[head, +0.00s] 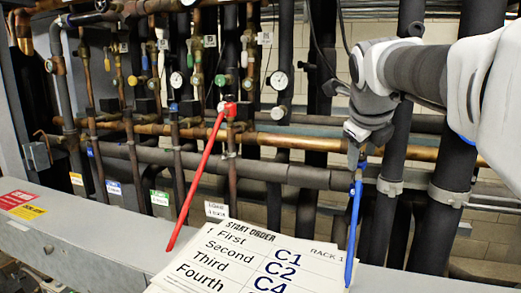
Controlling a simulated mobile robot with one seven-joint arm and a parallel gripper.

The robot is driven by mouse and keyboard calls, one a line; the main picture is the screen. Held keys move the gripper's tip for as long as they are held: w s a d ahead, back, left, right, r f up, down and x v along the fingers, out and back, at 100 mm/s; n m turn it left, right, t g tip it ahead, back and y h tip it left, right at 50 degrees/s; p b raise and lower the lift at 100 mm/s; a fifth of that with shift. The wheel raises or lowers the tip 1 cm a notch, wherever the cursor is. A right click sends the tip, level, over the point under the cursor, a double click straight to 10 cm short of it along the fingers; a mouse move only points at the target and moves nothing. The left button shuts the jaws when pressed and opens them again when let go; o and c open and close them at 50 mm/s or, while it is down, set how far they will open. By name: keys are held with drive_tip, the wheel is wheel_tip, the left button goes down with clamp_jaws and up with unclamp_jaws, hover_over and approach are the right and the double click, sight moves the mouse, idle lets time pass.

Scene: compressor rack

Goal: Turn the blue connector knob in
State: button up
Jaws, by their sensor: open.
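A long blue handle (353,228) hangs almost straight down at the right of the head view. Its upper end joins a small fitting on the pipework just below my gripper (361,148). My gripper points down at this fitting from above; its fingers look close around or beside the fitting's top, and I cannot tell if they touch it. The fingers partly hide the fitting, so a blue knob there is not clearly seen. Small blue knobs also show on the left pipes, one at mid-height (174,107) and one lower down (90,152).
A red handle (196,180) slants down to the left. A start-order card (245,262) stands in front, near the blue handle's lower end. Thick dark pipes (450,170) stand close to the right of my gripper. Several gauges and thin pipes fill the left.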

drive_tip(key=shift+s+r+n+p, duration=0.1)
drive_tip(key=shift+r+n+p, duration=0.2)
drive_tip(key=shift+n, duration=0.3)
drive_tip(key=shift+r+n+p, duration=0.2)
drive_tip(key=shift+n+p, duration=0.15)
drive_tip(key=shift+n, duration=0.25)
drive_tip(key=n+p, duration=0.2)
drive_tip(key=n, duration=0.1)
drive_tip(key=shift+n, duration=0.4)
drive_tip(key=shift+f+n, duration=0.25)
drive_tip(key=shift+n, duration=1.35)
drive_tip(key=n, duration=0.5)
drive_tip(key=shift+n, duration=0.3)
drive_tip(key=n, duration=0.5)
drive_tip(key=shift+p, duration=0.3)
clamp_jaws()
